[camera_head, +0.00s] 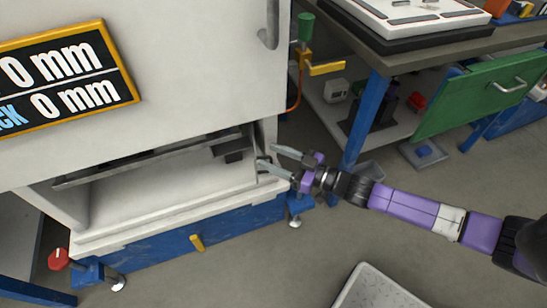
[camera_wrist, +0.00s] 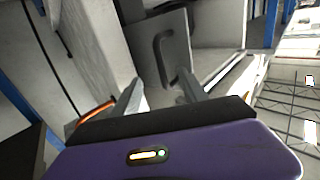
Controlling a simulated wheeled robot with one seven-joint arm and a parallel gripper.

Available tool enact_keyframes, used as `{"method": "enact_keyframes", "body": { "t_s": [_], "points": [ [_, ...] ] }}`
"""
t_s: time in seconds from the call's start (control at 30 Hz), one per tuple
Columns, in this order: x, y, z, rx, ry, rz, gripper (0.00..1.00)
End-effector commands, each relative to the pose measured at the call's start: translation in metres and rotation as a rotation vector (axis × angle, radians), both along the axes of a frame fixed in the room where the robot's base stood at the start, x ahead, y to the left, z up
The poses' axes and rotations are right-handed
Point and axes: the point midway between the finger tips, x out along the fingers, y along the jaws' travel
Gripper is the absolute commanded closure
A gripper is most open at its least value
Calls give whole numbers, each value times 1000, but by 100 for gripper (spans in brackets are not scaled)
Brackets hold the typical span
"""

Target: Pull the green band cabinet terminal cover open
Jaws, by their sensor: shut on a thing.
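A grey panel (camera_wrist: 180,35) with a dark bar handle (camera_wrist: 163,60) shows ahead of my gripper in the wrist view. It appears to be the terminal cover; no green band shows on it. My gripper (camera_wrist: 158,90) has one finger on each side of the handle's lower end and is shut on it. In the head view my gripper (camera_head: 268,163) is at the right edge of the opening in a white cabinet (camera_head: 200,70). The cover is seen nearly edge-on there, and the grip itself is too small to make out.
A blue base (camera_head: 170,245) with a yellow tab runs under the cabinet. A workbench (camera_head: 440,45) with a blue leg and a green panel (camera_head: 480,95) stands at right. A yellow-handled valve (camera_head: 325,68) is above my gripper. A speckled light block (camera_head: 375,290) is at the bottom.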

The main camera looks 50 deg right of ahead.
Motion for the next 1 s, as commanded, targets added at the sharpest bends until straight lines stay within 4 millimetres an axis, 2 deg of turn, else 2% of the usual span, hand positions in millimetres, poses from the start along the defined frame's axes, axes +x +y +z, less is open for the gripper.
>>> {"method": "enact_keyframes", "body": {
  "t_s": [0.03, 0.17, 0.4, 0.6, 1.0],
  "points": [
    [-2, -8, -1, -4, 6, -15, 70],
    [-14, -11, 0, -4, 7, -16, 70],
    [-53, -17, 0, -2, 6, -9, 70],
    [-73, -19, 0, 0, 2, -5, 70],
    [-76, -19, 0, 0, 0, -1, 70]
  ]
}}
